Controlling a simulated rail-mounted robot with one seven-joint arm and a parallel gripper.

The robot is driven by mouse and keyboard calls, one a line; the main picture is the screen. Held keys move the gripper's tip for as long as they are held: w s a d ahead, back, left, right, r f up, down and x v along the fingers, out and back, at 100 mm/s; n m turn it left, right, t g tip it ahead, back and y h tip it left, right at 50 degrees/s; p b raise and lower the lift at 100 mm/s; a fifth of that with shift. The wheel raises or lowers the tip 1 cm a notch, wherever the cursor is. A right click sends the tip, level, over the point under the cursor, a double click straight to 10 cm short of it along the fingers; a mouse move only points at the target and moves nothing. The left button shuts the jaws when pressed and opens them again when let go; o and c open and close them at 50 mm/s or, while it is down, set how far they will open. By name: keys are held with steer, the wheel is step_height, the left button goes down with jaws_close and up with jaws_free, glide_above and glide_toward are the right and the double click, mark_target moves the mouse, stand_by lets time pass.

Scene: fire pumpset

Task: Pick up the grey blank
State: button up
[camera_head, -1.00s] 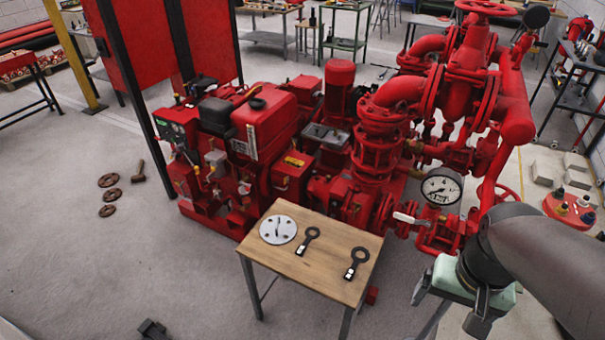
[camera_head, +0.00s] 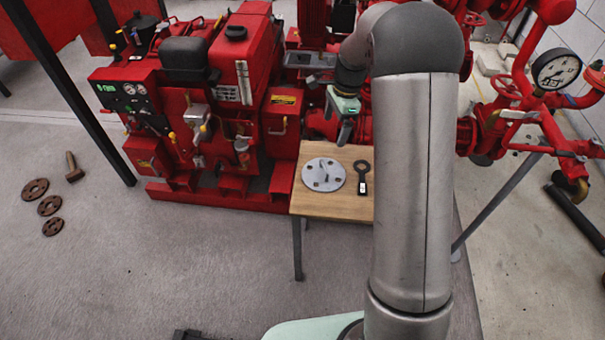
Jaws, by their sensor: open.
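The grey blank (camera_head: 323,174) is a round flat disc with several holes and a small upright handle at its middle. It lies on the left part of the wooden table (camera_head: 310,203). My gripper (camera_head: 343,133) hangs above the table's back edge, above and slightly right of the blank, apart from it. Its jaws point down and look empty. My arm hides the right part of the table.
A black ring-ended tool (camera_head: 362,178) lies right of the blank. The red pump engine (camera_head: 230,100) stands close behind the table. A pressure gauge (camera_head: 556,70) and red pipes are at right. Rusty flanges (camera_head: 49,205) lie on the floor at left, with clear floor in front.

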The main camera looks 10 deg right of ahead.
glide_toward(323, 174)
steer(key=shift+a+b, duration=0.1)
steer(key=shift+b, duration=0.2)
steer(key=shift+a+f, duration=0.2)
steer(key=shift+f, duration=1.35)
steer(key=shift+a+f, duration=0.25)
steer(key=shift+f, duration=1.3)
steer(key=c, duration=1.4)
steer(key=shift+r, duration=0.1)
steer(key=shift+c, duration=0.8)
steer(key=shift+r, duration=0.1)
